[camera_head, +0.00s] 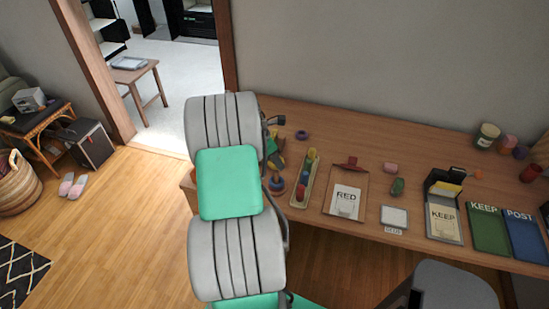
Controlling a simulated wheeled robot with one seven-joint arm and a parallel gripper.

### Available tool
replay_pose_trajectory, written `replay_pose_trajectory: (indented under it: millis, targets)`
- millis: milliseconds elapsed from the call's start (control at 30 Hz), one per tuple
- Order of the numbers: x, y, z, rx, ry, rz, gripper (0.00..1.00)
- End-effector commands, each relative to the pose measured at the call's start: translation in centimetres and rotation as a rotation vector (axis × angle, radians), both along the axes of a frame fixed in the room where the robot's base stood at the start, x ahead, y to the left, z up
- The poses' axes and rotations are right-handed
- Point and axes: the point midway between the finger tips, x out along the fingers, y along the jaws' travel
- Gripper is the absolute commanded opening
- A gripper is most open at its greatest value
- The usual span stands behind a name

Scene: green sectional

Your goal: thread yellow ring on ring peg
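My own grey and green arm stands upright in front of the desk's left end and hides much of it. My gripper's fingers cannot be made out. A stack-like piece with a blue and orange round base (276,183) stands just right of my arm and may be the ring peg. Small yellow and green pieces (276,159) lie behind it, partly hidden by my arm; I cannot tell whether one is the yellow ring. A purple ring (301,135) lies apart, farther back on the desk.
On the wooden desk (345,128), a narrow tray (297,202) holds coloured pieces. A grey chair (445,285) stands in front.

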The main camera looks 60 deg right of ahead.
Motion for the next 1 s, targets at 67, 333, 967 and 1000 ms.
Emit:
replay_pose_trajectory:
  millis: [67, 333, 967, 1000]
  targets:
    - [0.0, 0.0, -0.8, 0.000, 0.000, 0.000, 0.12]
    - [0.0, 0.0, -2.3, 0.000, 0.000, -0.001, 0.12]
    - [0.0, 0.0, -5.6, 0.000, 0.000, 0.000, 0.12]
    - [0.0, 0.0, -5.8, -0.001, 0.001, 0.000, 0.12]
